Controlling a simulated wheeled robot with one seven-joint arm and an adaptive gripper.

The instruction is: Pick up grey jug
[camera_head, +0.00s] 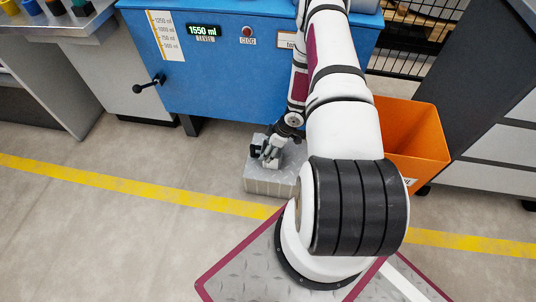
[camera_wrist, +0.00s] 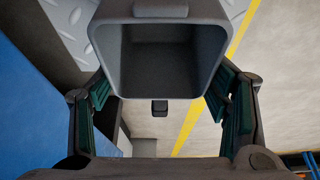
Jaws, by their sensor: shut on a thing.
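The grey jug (camera_wrist: 158,65) fills the upper middle of the wrist view, its square mouth facing the camera. I see into its dark, seemingly empty inside. My gripper (camera_wrist: 163,100) has one finger along each side of the jug and is shut on it. In the head view my gripper (camera_head: 267,152) is low in front of the blue machine, just above a grey block (camera_head: 268,186). The jug cannot be told clearly from the gripper and block there. Whether the jug touches what is below it cannot be told.
The blue machine (camera_head: 235,85) with a 1550 ml display and a crank handle (camera_head: 148,85) stands behind. An orange bin (camera_head: 415,140) is right of my arm. A grey table (camera_head: 80,25) with coloured items is upper left. Floor with a yellow line (camera_head: 120,182) is clear at left.

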